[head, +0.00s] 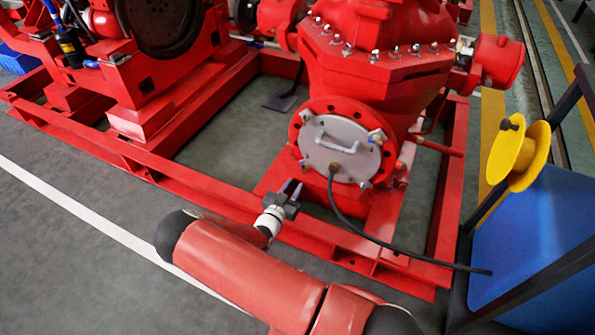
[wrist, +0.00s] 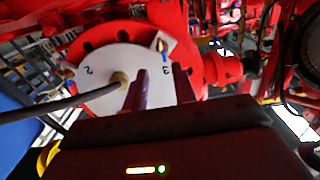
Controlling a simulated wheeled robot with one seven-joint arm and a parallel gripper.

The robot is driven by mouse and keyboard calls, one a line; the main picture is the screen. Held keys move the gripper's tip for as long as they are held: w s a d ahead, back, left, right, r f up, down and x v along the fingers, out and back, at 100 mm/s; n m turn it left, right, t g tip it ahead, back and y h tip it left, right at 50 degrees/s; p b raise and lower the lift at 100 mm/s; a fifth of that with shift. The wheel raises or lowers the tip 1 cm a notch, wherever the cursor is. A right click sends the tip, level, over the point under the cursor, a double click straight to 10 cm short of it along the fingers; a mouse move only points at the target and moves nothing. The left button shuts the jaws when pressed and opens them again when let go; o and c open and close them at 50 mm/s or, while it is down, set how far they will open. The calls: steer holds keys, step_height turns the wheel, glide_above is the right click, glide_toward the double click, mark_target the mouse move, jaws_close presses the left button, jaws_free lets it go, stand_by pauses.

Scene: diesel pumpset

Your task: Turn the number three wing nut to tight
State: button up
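The round silver cover plate (head: 336,150) with a handle sits on a red flange; several wing nuts are around its rim. In the wrist view the plate (wrist: 105,60) appears upside down with the marks 2 and 3. The number three wing nut (wrist: 160,46), brass-coloured with a bit of blue beside it, is just beyond the mark 3. In the head view it seems to be the small nut (head: 304,163) at the plate's lower left. My gripper (head: 292,187) points at this side of the plate. Its two fingers (wrist: 161,80) are apart, nothing between them, short of the nut.
A black hose (head: 355,225) runs from the plate's lower middle to the right. The red base frame (head: 185,170) surrounds the pump. A blue panel (head: 540,230) with a yellow reel (head: 518,155) stands at right. Grey floor is clear at left.

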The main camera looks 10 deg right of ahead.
mark_target(304, 167)
steer(key=x, duration=0.7)
steer(key=shift+w+f+n, duration=0.25)
steer(key=shift+w+n, duration=0.05)
steer(key=shift+w, duration=0.1)
jaws_close()
